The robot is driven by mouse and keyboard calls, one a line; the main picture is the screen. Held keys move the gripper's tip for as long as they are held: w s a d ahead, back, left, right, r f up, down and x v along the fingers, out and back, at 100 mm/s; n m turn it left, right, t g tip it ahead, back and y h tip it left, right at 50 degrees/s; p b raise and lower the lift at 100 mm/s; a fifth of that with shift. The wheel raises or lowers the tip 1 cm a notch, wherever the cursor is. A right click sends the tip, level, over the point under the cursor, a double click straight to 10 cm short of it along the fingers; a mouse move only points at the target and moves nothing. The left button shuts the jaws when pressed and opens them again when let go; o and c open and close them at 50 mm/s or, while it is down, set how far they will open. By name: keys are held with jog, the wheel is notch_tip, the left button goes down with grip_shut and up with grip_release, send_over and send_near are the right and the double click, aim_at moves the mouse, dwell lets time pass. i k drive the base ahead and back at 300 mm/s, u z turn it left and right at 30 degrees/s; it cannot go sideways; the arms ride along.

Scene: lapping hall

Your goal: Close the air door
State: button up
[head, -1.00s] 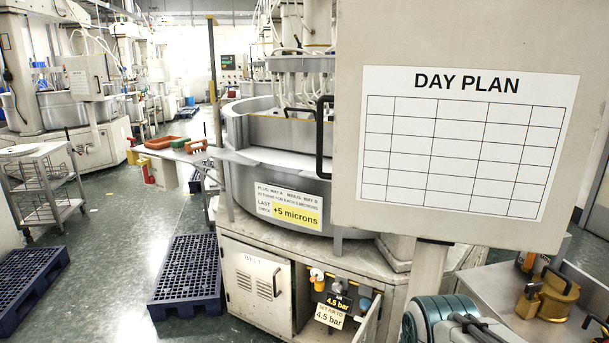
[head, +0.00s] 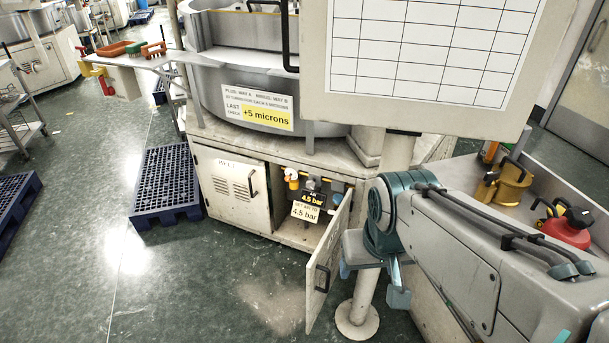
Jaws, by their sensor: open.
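The air door (head: 328,262) is a pale cabinet door at the base of the round machine. It stands open, swung out towards me, with a dark handle (head: 322,278) on its outer face. Behind it the air compartment shows a gauge unit (head: 314,190) reading 4.5 bar, a yellow and white fitting and a card. One finger is partly hidden by my wrist.
A closed vented door (head: 236,190) is left of the opening. A post with a round foot (head: 357,319) stands right of the door. The day plan board (head: 410,60) hangs above. A blue pallet (head: 165,185) lies left; floor before the door is clear. A metal bench (head: 585,195) holds cans.

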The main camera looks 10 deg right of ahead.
aim_at(322, 268)
jog(key=z, duration=1.3)
jog(key=i, duration=0.4)
jog(key=u, duration=1.15)
